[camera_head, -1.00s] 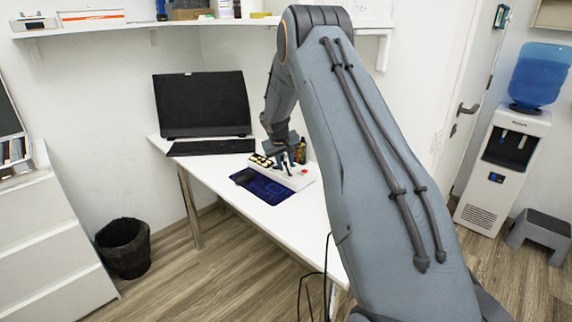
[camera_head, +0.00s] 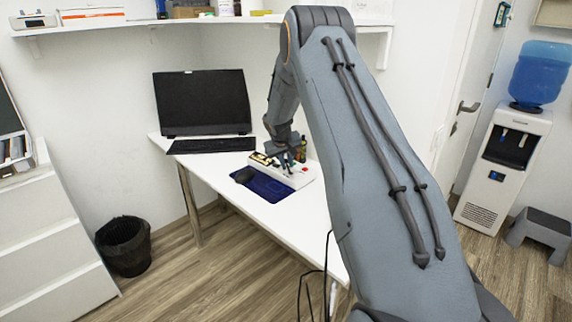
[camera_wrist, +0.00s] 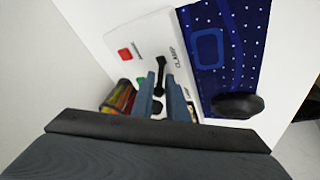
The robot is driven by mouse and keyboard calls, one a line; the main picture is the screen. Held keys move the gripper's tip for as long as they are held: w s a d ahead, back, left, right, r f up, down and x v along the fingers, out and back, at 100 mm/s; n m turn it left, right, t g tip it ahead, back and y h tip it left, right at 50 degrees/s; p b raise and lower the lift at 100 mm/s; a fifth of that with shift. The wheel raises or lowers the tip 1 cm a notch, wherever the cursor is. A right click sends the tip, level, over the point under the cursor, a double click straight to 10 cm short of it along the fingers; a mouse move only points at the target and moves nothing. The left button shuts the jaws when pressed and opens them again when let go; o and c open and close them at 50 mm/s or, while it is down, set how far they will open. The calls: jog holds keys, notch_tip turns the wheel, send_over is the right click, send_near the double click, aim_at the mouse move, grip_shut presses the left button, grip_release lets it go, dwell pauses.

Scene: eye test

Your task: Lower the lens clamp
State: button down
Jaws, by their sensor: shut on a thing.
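A white lens device (camera_head: 300,180) sits on the white desk, and it also fills the upper middle of the wrist view (camera_wrist: 140,40). It carries a red button (camera_wrist: 125,54), a green button partly hidden by a finger, and printed lettering that seems to read "CLAMP". A black lever (camera_wrist: 161,66) stands beside that lettering. My gripper (camera_wrist: 161,85) has its two blue-grey fingers on either side of the lever, shut on it. The lever's lower part is hidden between the fingers. In the head view my gripper (camera_head: 288,165) is small and over the device.
A dark blue mat (camera_head: 268,187) with a black mouse (camera_head: 243,174) lies left of the device. A colourful bottle or can (camera_head: 301,150) stands close behind it. A monitor (camera_head: 203,104) and keyboard (camera_head: 212,145) are farther back. The desk's front part (camera_head: 300,220) is clear.

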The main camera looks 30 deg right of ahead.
jog(key=shift+s+d+t+b, duration=0.25)
jog(key=shift+t+b, duration=0.35)
jog(key=shift+b, duration=0.3)
jog(key=t+b, duration=0.1)
jog(key=b, duration=0.1)
jog(key=s+t+y+b, duration=0.1)
jog(key=b, duration=0.2)
jog(key=shift+s+d+f+m+b, duration=0.1)
jog(key=shift+d+f+m+b, duration=0.1)
jog(key=shift+m+b, duration=0.2)
jog(key=shift+s+t+y+b, duration=0.3)
jog(key=shift+s+t+b, duration=0.3)
jog(key=shift+t, duration=0.4)
jog(key=shift+s+d+f+m+t+y, duration=0.15)
jog(key=shift+s+m+t, duration=0.1)
jog(key=shift+t, duration=0.3)
jog(key=shift+s+d+r+m+t+y, duration=0.15)
jog(key=shift+m+t, duration=0.1)
jog(key=shift+t, duration=0.3)
jog(key=c, duration=1.9)
grip_release()
